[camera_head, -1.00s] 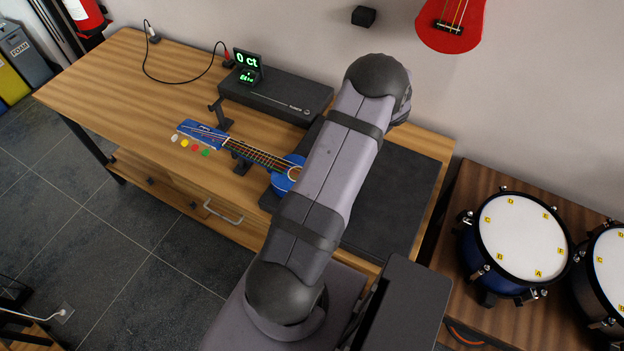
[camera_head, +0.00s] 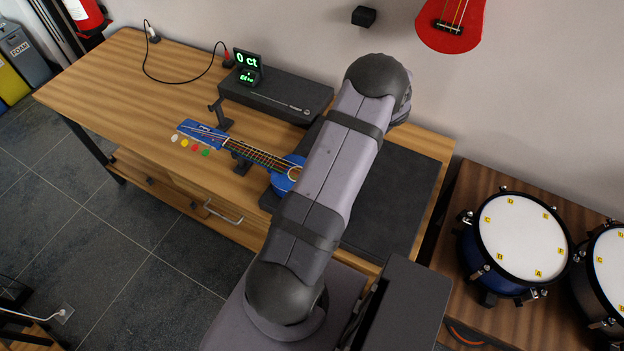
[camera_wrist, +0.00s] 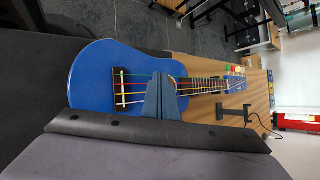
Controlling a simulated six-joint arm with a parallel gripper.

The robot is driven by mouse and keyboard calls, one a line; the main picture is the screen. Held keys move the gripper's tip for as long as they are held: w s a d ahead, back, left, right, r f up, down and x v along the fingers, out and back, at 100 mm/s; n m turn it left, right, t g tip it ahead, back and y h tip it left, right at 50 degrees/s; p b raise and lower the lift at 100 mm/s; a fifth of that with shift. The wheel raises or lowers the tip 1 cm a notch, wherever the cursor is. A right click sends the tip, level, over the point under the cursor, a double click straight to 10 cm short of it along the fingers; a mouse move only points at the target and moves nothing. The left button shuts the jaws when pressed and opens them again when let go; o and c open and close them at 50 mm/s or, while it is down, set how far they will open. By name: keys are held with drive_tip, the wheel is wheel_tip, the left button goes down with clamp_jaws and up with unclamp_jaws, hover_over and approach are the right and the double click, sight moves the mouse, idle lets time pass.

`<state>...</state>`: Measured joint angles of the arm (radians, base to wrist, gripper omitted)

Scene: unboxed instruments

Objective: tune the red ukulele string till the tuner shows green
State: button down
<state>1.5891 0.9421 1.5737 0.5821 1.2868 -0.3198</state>
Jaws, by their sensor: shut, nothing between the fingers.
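The blue ukulele (camera_head: 285,177) lies on the workbench, its neck and headstock (camera_head: 201,132) pointing left; my arm hides most of its body. In the wrist view the blue ukulele body (camera_wrist: 95,72) shows with several coloured strings. Coloured tuning pegs, white, yellow, red (camera_head: 194,148) and green, stick out along the headstock's near side. The tuner (camera_head: 246,60) shows green digits reading 0 ct, with smaller green text below. My gripper (camera_wrist: 161,78) is shut and empty, its fingertips in front of the strings near the sound hole. Whether it touches a string cannot be told.
A black case (camera_head: 275,95) lies behind the ukulele, and a dark stand (camera_head: 220,115) rises by the neck. A dark mat (camera_head: 390,200) covers the bench's right part. Drums (camera_head: 521,240) stand at the right. The bench's left part is mostly clear, with a cable at the back.

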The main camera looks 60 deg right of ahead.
drive_tip(key=shift+f, duration=0.15)
drive_tip(key=shift+f+b, duration=0.3)
drive_tip(key=shift+f, duration=0.3)
idle(0.7)
drive_tip(key=shift+r, duration=0.15)
drive_tip(key=shift+r+p, duration=0.35)
drive_tip(key=shift+r, duration=0.25)
drive_tip(key=shift+r, duration=0.1)
drive_tip(key=shift+r+p, duration=1.85)
drive_tip(key=shift+r, duration=0.55)
drive_tip(key=shift+w, duration=0.1)
